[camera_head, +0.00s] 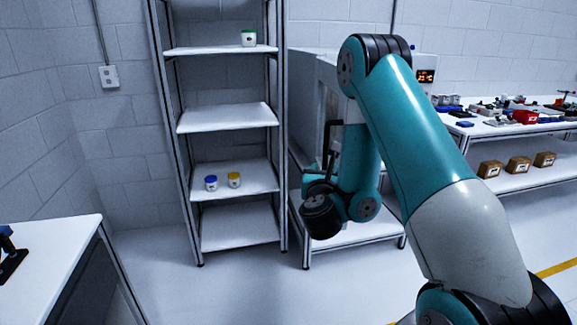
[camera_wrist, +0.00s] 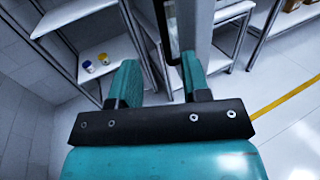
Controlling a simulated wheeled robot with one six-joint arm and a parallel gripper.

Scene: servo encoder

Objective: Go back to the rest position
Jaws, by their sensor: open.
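My gripper (camera_wrist: 160,78) shows in the wrist view with its two teal fingers apart. Nothing is held between them. Behind the fingers are a grey post, shelf frames and floor. In the head view my teal arm is bent, and my gripper (camera_head: 327,160) is in front of the white cabinet, to the right of the shelf rack. Its fingertips are hard to make out there.
A bench with parts (camera_head: 500,127) and brown boxes stands right. A white table (camera_head: 50,255) is at left. Floor between is clear.

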